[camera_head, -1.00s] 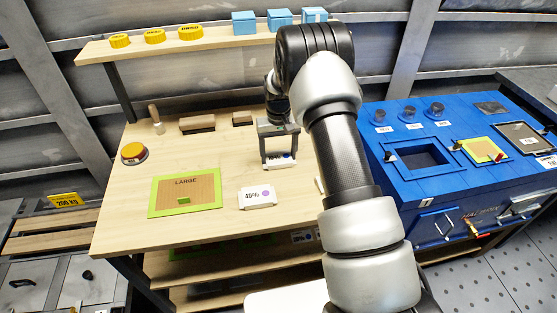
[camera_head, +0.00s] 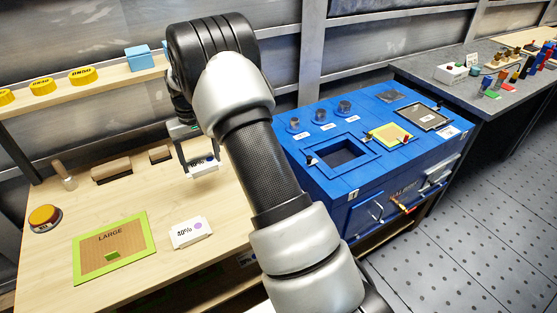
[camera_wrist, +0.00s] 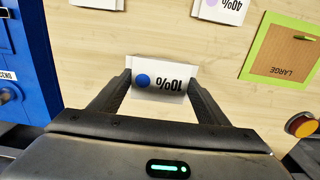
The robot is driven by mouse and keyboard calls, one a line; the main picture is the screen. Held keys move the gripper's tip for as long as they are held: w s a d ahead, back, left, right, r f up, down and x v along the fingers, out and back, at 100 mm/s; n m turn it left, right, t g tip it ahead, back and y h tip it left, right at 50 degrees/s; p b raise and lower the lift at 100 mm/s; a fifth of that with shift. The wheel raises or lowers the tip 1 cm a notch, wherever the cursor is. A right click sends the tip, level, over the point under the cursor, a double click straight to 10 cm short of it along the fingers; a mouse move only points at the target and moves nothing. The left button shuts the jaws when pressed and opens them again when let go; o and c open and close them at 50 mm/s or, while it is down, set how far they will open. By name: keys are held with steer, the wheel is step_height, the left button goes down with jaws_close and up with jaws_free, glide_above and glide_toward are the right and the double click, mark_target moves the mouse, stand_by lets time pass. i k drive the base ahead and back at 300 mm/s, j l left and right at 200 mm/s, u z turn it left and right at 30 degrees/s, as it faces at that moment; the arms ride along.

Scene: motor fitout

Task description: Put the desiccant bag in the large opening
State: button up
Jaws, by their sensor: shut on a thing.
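My gripper (camera_wrist: 160,95) is shut on a white desiccant bag (camera_wrist: 160,78) marked 10% with a blue dot. In the head view the bag (camera_head: 203,166) hangs from the fingers over the wooden table. A dark square opening (camera_head: 346,153), uncovered, is in the blue box's top, right of my arm. The lime-framed panel marked LARGE (camera_head: 113,244) lies flat on the table, with a small green handle. A second white bag (camera_head: 188,233), marked 40% with a purple dot, lies beside it; it shows at the top of the wrist view (camera_wrist: 222,8).
The blue box (camera_head: 330,188) also has a lime-framed panel (camera_head: 390,135), a dark-framed panel (camera_head: 423,117) and round knobs on top. A red-yellow button (camera_head: 45,216) and wooden blocks (camera_head: 111,169) stand on the table. My arm hides part of the table.

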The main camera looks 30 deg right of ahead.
mark_target(339, 162)
steer(key=l+z, duration=0.1)
steer(key=l, duration=0.55)
steer(key=i+l+z, duration=0.15)
steer(key=l, duration=0.5)
steer(key=l+z, duration=0.1)
steer(key=l, duration=0.55)
